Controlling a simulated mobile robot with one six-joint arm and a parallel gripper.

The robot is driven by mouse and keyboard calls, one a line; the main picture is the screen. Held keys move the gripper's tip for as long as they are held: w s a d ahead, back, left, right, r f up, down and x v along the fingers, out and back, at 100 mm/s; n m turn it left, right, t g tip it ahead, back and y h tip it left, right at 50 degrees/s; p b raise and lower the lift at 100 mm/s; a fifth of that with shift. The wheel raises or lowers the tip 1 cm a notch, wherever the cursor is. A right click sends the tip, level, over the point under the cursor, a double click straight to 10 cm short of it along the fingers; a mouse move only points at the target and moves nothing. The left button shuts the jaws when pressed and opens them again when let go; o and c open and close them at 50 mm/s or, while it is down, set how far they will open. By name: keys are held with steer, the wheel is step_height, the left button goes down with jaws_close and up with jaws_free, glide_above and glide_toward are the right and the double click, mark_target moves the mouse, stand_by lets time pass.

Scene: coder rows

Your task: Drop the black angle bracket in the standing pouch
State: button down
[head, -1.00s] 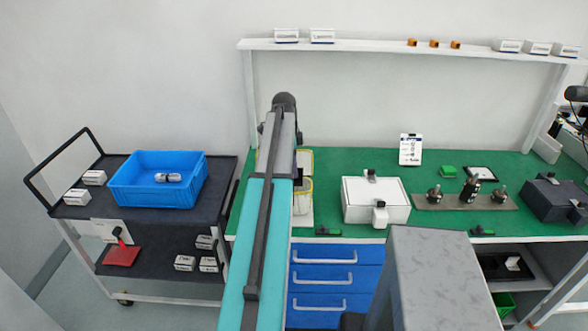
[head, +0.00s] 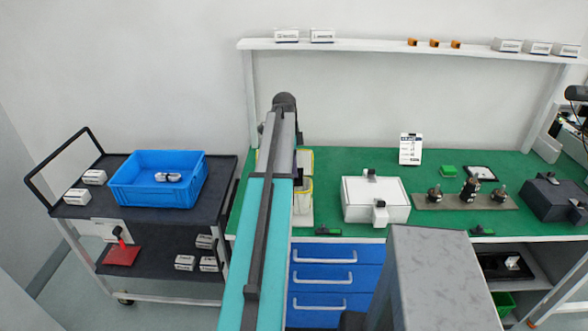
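My arm reaches forward over the left end of the green bench and hides my gripper behind its far end. Two light containers with yellow edges stand partly hidden just right of my arm, a rear one (head: 305,160) and a front one (head: 304,197). Either may be the standing pouch; I cannot tell which. I cannot make out the black angle bracket, nor whether my gripper holds it.
A white box (head: 372,202) stands on the green bench (head: 345,161), with a brown board (head: 455,203) of dark fittings and a dark case (head: 552,200) to its right. A blue crate (head: 130,193) sits on the dark cart at left. A shelf (head: 370,45) runs above.

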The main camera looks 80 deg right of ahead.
steer(key=shift+f+b, duration=0.3)
steer(key=shift+f, duration=0.6)
stand_by(0.9)
steer(key=c, duration=1.9)
jaws_free()
steer(key=shift+r, duration=0.2)
step_height(320, 180, up, 13)
steer(key=w+b, duration=0.1)
steer(key=b, duration=0.3)
steer(key=shift+w+a+r, duration=0.15)
steer(key=shift+w+r, duration=0.05)
steer(key=shift+w, duration=0.1)
steer(key=shift+w, duration=0.1)
